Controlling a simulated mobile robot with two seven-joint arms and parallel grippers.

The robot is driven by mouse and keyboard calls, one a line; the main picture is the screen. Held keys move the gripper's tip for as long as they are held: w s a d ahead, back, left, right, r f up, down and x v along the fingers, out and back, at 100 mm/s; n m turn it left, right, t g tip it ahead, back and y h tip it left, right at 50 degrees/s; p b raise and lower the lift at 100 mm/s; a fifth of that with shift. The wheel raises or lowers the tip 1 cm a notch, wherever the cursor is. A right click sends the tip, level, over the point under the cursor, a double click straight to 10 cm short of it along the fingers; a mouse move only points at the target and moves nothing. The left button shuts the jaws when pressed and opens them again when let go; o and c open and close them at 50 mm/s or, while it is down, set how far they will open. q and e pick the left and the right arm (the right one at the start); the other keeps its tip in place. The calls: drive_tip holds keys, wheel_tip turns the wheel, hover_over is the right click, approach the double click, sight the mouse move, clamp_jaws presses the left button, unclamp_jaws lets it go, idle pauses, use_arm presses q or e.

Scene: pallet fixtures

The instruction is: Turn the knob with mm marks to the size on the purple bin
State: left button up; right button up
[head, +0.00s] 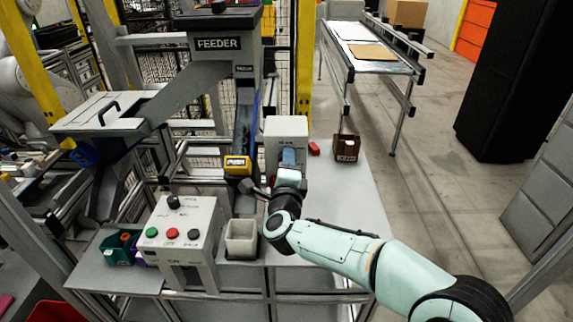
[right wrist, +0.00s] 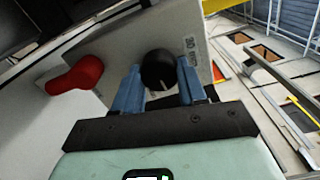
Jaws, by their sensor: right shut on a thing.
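The black knob (right wrist: 158,68) sits on the face of a grey box, with marks beside it (right wrist: 191,46) that look like a number and mm. My right gripper's (right wrist: 157,88) blue fingers stand on either side of the knob and are shut on it. In the head view my right gripper (head: 289,160) is at the front of the grey box (head: 286,127) and hides the knob. A sliver of the purple bin (head: 139,246) shows beside the teal bin; no size can be read on it. My left gripper is not in view.
A control box (head: 184,228) with green, red and black buttons and a knob stands left of a pale open bin (head: 242,238). A yellow bin (head: 237,165), brown bin (head: 346,147) and red object (head: 314,148) are near the grey box.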

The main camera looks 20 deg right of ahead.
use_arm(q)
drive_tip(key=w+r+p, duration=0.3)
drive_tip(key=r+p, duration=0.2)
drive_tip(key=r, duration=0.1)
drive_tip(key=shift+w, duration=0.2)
use_arm(e)
drive_tip(key=n, duration=1.6)
drive_tip(key=shift+a+r+n, duration=0.1)
drive_tip(key=shift+r+n, duration=0.05)
drive_tip(key=shift+n, duration=0.25)
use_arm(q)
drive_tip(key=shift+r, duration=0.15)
use_arm(e)
drive_tip(key=o, duration=1.1)
drive_tip(key=shift+c, duration=0.2)
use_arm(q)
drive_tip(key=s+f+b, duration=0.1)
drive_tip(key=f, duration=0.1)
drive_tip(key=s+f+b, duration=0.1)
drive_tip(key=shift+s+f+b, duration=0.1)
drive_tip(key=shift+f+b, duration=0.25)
use_arm(e)
drive_tip(key=v, duration=1.3)
drive_tip(key=shift+s, duration=0.2)
